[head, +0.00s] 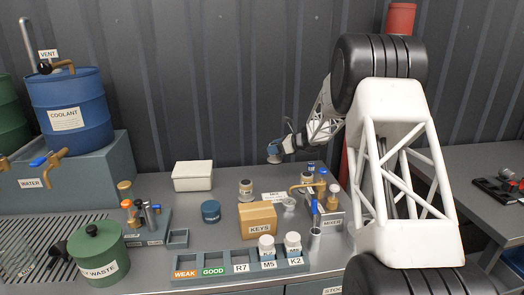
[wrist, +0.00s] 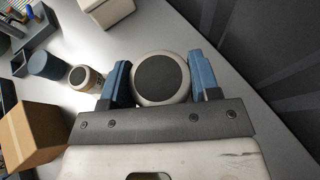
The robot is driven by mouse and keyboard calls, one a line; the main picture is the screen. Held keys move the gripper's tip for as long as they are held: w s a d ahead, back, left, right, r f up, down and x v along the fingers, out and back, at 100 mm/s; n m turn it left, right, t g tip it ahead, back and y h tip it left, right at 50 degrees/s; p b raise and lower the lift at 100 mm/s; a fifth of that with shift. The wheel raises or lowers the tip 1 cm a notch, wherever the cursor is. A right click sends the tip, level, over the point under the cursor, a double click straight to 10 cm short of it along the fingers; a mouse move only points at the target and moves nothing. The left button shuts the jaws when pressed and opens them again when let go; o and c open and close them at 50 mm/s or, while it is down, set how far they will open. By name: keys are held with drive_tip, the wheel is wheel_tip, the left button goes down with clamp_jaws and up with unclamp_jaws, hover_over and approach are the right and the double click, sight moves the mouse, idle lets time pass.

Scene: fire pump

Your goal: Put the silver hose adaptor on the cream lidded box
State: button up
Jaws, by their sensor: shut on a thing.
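The cream lidded box (head: 193,177) stands shut on the bench at the back, left of my gripper (head: 275,150). Part of the box also shows at the top of the wrist view (wrist: 106,10). My gripper is shut on a round piece, the silver hose adaptor (wrist: 161,79), with a pale silver rim and a dark end face. The adaptor (head: 274,159) is held in the air above the back of the bench, to the right of the box. The blue fingers sit on either side of it, and its far side is hidden.
A small jar (head: 246,189), a blue tub (head: 211,211) and a keys box (head: 257,218) stand below and left of the gripper. A mixer tray (head: 330,220) with fittings is at the right. Bench around the cream box is clear.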

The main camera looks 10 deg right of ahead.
drive_tip(key=shift+a, duration=0.15)
drive_tip(key=s+a+r, duration=0.1)
drive_tip(key=s+a, duration=0.3)
drive_tip(key=a, duration=0.6)
drive_tip(key=s+a+r, duration=0.2)
drive_tip(key=s+a, duration=0.3)
drive_tip(key=a, duration=0.5)
drive_tip(key=s+a+r, duration=0.1)
drive_tip(key=s+a, duration=0.3)
drive_tip(key=a, duration=0.7)
drive_tip(key=shift+s+r+n+g, duration=0.15)
drive_tip(key=shift+n+g, duration=0.15)
hover_over(192, 167)
drive_tip(key=shift+d+f, duration=0.1)
drive_tip(key=shift+f, duration=0.6)
drive_tip(key=shift+s+f, duration=0.1)
drive_tip(key=shift+f, duration=1.65)
drive_tip(key=shift+f, duration=0.15)
